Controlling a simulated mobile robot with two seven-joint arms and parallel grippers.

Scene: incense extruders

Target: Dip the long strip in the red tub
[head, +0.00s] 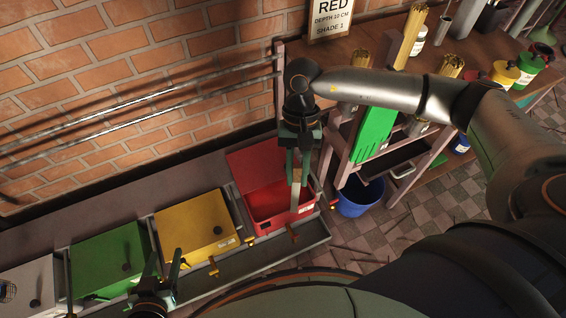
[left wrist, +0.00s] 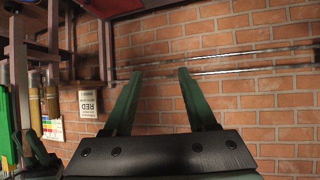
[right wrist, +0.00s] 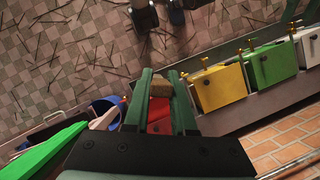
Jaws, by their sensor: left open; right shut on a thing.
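The red tub (head: 262,228) stands in the trough with its red lid (head: 252,165) raised at the back. My right gripper (head: 297,178) points down over the tub and is shut on a tan strip (head: 298,174). The strip's end also shows between the fingers in the right wrist view (right wrist: 159,88), with part of the red tub (right wrist: 160,126) beyond. I cannot tell how far the strip's lower part reaches into the tub. My left gripper (head: 164,264) is open and empty in front of the yellow and green tubs; its spread fingers show in the left wrist view (left wrist: 160,78).
A yellow tub (head: 192,222), a green tub (head: 108,255) and a pale tub (head: 28,283) stand closed to the left. A blue bucket (head: 358,203) and a rack with green boards (head: 375,135) are on the right. A sign (head: 331,18) reads RED, depth 10 cm, shade 1.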

